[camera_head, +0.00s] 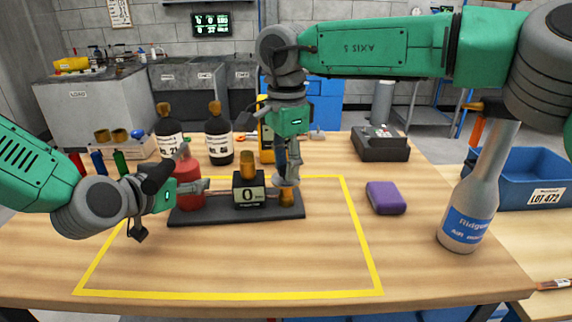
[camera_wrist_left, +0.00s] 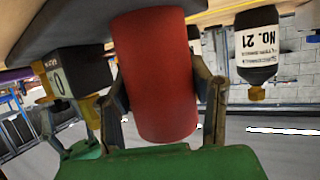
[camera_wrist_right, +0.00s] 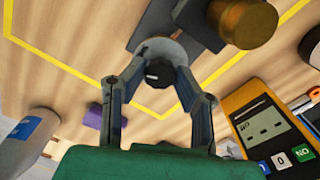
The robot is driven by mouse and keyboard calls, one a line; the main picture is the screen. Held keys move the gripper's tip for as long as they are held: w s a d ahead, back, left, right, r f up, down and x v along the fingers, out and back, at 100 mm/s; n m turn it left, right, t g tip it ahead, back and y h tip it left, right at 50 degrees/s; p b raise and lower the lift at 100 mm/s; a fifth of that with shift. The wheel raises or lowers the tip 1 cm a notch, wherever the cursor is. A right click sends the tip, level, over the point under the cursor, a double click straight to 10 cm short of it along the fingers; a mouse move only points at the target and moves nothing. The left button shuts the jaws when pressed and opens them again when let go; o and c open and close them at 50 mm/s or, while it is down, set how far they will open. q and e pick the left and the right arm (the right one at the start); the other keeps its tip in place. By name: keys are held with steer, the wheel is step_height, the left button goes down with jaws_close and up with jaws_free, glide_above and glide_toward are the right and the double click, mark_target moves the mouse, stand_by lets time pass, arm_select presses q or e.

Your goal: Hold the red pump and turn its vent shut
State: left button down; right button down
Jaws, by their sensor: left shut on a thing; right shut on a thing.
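The red pump (camera_head: 188,190) stands upright on the left end of a dark base plate (camera_head: 228,216). My left gripper (camera_head: 180,184) is shut around the red body from the left; in the left wrist view the red cylinder (camera_wrist_left: 155,70) lies between both fingers. At the plate's right end is a pale round part with a dark knob (camera_wrist_right: 158,72), which I take for the vent. My right gripper (camera_head: 287,172) points down on it from above, its fingers shut on either side of it. In the head view these fingers mostly hide the vent, so its turn position cannot be told.
A black box with a "0" display (camera_head: 249,190) and brass cap stands mid-plate, between the grippers. Dark bottles (camera_head: 219,142) and a yellow meter (camera_head: 266,138) stand behind. A purple block (camera_head: 385,198) and a grey bottle (camera_head: 468,215) are at right. The front table is clear.

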mark_target(285, 167)
arm_select(q)
steer(key=shift+d, duration=0.1)
arm_select(e)
steer(key=shift+a+r+m, duration=0.1)
steer(key=shift+m, duration=2)
steer(key=c, duration=1.2)
jaws_free()
steer(key=shift+r, duration=0.1)
step_height(285, 167, up, 12)
steer(key=shift+w+f, duration=0.1)
steer(key=shift+f, duration=0.05)
